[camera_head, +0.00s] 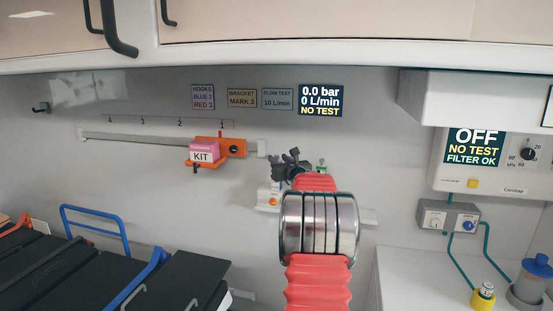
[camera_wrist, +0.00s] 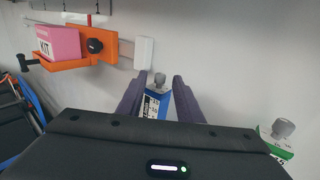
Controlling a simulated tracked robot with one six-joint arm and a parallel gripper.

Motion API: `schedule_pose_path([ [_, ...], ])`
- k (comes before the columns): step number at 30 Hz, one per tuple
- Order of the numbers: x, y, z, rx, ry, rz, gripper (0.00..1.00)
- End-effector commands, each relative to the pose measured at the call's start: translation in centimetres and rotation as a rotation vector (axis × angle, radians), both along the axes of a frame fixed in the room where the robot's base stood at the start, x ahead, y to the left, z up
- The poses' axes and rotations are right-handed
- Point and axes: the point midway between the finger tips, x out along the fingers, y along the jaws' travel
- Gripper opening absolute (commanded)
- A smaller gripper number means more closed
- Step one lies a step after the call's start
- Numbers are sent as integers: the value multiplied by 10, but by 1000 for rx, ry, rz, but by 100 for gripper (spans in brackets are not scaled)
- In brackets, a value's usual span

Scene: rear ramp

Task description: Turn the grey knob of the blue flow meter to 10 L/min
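The blue flow meter (camera_wrist: 156,104) shows in the wrist view with its grey knob (camera_wrist: 159,80) on top. My gripper (camera_wrist: 158,88) is open, with one dark finger on each side of the meter and knob. Gaps show between the fingers and the knob, and nothing is gripped. My gripper's black body hides the meter's lower part. In the head view my gripper (camera_head: 292,164) is at the wall rail, and my arm hides most of the meters. The wall display (camera_head: 320,100) reads 0.0 bar, 0 L/min, NO TEST.
A green flow meter (camera_wrist: 276,142) with a similar grey knob stands to the right. An orange bracket (camera_wrist: 108,47) holding a pink KIT box (camera_wrist: 58,43) is on the rail to the left. A control unit (camera_head: 478,160) reading OFF hangs at the right.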

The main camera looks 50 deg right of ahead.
Motion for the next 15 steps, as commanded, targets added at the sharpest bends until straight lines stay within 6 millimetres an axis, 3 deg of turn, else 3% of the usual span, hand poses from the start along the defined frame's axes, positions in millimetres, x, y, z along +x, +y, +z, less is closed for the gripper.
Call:
schedule_pose_path([
  [7,20,-13,-1,0,0,0,33],
  [15,27,-17,0,-1,0,0,33],
])
